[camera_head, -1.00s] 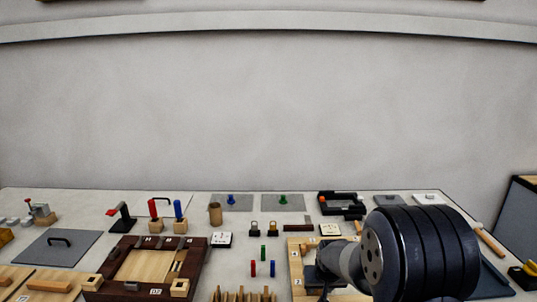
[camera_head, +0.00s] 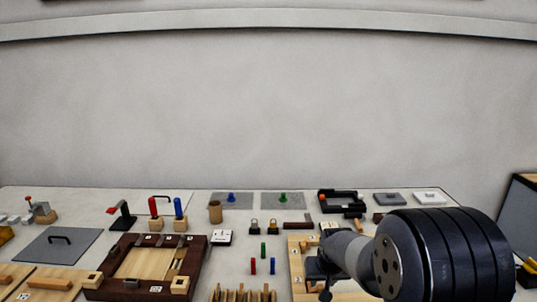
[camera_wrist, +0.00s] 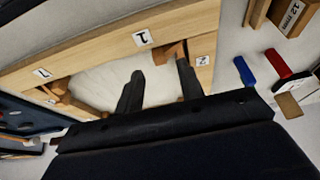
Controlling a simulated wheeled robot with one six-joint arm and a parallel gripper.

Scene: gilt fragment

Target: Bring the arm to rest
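My arm fills the lower right of the head view. My gripper (camera_head: 322,284) shows there as a dark shape over a light wooden frame (camera_head: 297,265), partly hidden by my own arm. In the wrist view my gripper (camera_wrist: 155,78) has its two dark fingers apart with nothing between them. The wooden frame (camera_wrist: 105,45), marked with number labels, lies beyond the fingertips, around a pale opening. I cannot tell how high the fingers are above it.
A dark-framed wooden tray (camera_head: 195,262) stands left of the arm. Small red (camera_head: 253,266), green (camera_head: 263,250) and blue (camera_head: 272,266) pegs stand between. Two padlocks (camera_head: 264,226) and a black fixture (camera_head: 342,202) are farther back.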

